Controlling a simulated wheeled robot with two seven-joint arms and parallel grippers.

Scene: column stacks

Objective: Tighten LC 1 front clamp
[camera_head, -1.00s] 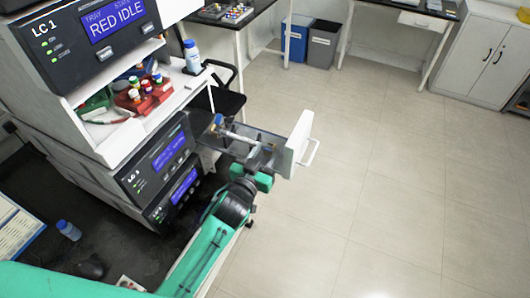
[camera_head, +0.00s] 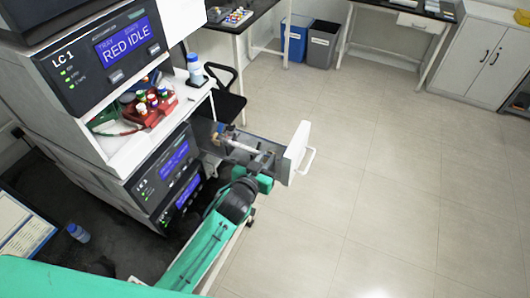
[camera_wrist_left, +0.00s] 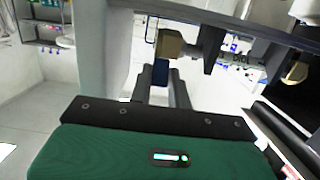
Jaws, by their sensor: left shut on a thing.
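The LC 1 unit (camera_head: 100,60) stands at the left, its screen reading RED IDLE. Below it, an open drawer (camera_head: 240,152) with a white front panel (camera_head: 297,152) holds a pale column (camera_head: 245,145) lying lengthwise. My left gripper (camera_head: 263,162) is at the front end of the column, just behind the panel. In the left wrist view its two fingers (camera_wrist_left: 163,85) are closed around a blue part of the front clamp (camera_wrist_left: 161,71), below a brass-coloured fitting (camera_wrist_left: 170,43). A second brass fitting (camera_wrist_left: 294,72) shows at the right. My right gripper is out of view.
A red rack (camera_head: 150,107) with capped vials and a white bottle (camera_head: 195,70) stand on the shelf beneath LC 1. A black chair (camera_head: 225,98) stands behind the drawer. Blue (camera_head: 295,38) and grey (camera_head: 322,44) bins are at the back. The floor to the right is clear.

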